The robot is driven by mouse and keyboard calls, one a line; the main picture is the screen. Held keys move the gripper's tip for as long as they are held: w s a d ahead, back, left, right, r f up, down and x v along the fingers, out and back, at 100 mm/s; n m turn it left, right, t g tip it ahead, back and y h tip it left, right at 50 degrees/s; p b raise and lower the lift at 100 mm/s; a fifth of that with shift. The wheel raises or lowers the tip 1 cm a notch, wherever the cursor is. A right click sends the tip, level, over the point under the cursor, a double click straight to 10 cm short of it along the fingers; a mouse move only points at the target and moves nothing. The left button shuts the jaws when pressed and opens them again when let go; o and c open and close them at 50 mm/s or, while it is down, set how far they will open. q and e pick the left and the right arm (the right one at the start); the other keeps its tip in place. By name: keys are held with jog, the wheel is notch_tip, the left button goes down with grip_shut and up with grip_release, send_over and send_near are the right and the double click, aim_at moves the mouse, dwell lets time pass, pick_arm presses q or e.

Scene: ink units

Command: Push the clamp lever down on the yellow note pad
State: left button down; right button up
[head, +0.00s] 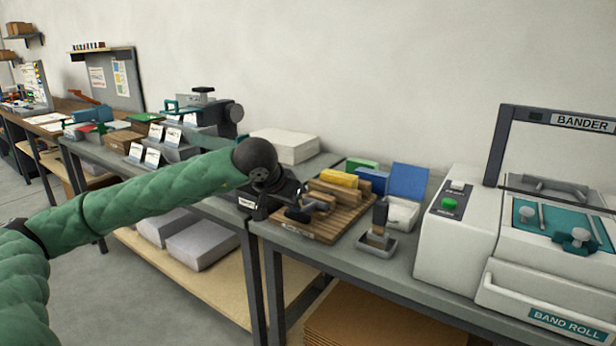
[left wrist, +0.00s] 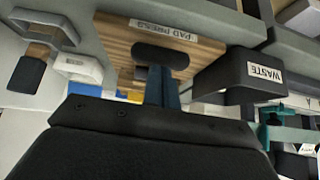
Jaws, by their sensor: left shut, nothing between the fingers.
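The wooden pad press (head: 326,224) stands on the bench, with the yellow note pad (head: 339,178) at its back among wooden blocks. A dark handle (head: 297,213), apparently the clamp lever, is at the press's front left, partly hidden by my gripper. In the left wrist view, the labelled wooden board (left wrist: 118,42) shows with a dark rounded knob (left wrist: 160,55) over it and a sliver of yellow pad (left wrist: 134,95). My left gripper (head: 287,199) is shut and empty, close to the knob; I cannot tell whether they touch. My right gripper is not in view.
A black waste bin (left wrist: 232,72) stands beside the press. A stamp in a grey tray (head: 377,238), a white box (head: 402,211) and a blue pad (head: 408,181) sit to the right. The white bander (head: 462,245) fills the bench's right end.

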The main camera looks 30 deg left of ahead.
pick_arm(q)
jog(key=shift+s+f, duration=0.1)
jog(key=shift+f, duration=0.35)
jog(key=shift+r, duration=0.1)
jog(key=w+r+p+v, duration=0.1)
jog(key=v, duration=1.2)
jog(key=shift+w+r, duration=0.3)
jog(key=shift+r, duration=0.05)
